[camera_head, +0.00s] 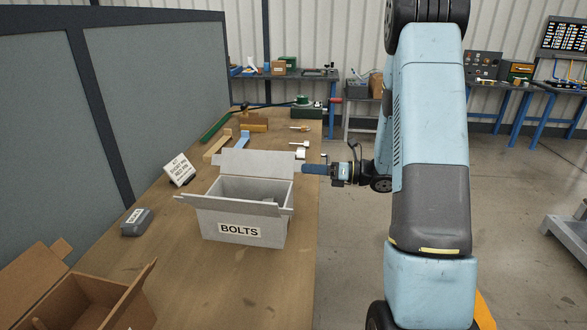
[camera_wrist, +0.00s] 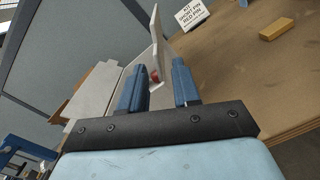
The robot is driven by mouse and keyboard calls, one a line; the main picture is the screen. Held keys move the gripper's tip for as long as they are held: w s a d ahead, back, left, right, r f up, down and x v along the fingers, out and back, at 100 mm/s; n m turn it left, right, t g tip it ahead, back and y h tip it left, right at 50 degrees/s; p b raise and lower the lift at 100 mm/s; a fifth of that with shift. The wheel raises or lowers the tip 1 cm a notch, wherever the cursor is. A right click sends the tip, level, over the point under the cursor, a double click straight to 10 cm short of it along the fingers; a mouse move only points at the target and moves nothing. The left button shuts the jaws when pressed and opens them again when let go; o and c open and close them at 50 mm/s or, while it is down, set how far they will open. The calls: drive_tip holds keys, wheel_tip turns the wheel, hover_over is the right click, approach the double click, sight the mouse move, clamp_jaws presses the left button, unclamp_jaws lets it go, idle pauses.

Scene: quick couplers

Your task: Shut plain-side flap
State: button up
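A grey-white open box (camera_head: 240,229) labelled BOLTS stands on the wooden table (camera_head: 205,285). Its flap on the far side, away from the label, the plain-side flap (camera_head: 255,162), stands up, tilted outward. The label-side flap and side flaps are also open. My gripper (camera_head: 304,169) is at the box's far right corner, its blue fingers close to that flap's right end. In the wrist view the fingers (camera_wrist: 158,88) are apart, with parts of the box (camera_wrist: 98,92) and a small red item (camera_wrist: 155,76) visible between and beyond them. I cannot tell whether they touch the flap.
A sign card (camera_head: 181,169) and a dark grey labelled block (camera_head: 137,222) lie left of the box. A brown carton (camera_head: 83,297) stands at front left. Wooden blocks and tools lie behind the box. A grey partition (camera_head: 150,85) borders the table's left; table right of the box is narrow.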

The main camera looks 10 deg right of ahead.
sight(294, 167)
drive_tip(key=shift+x, duration=2.8)
clamp_jaws()
drive_tip(key=shift+d, duration=0.1)
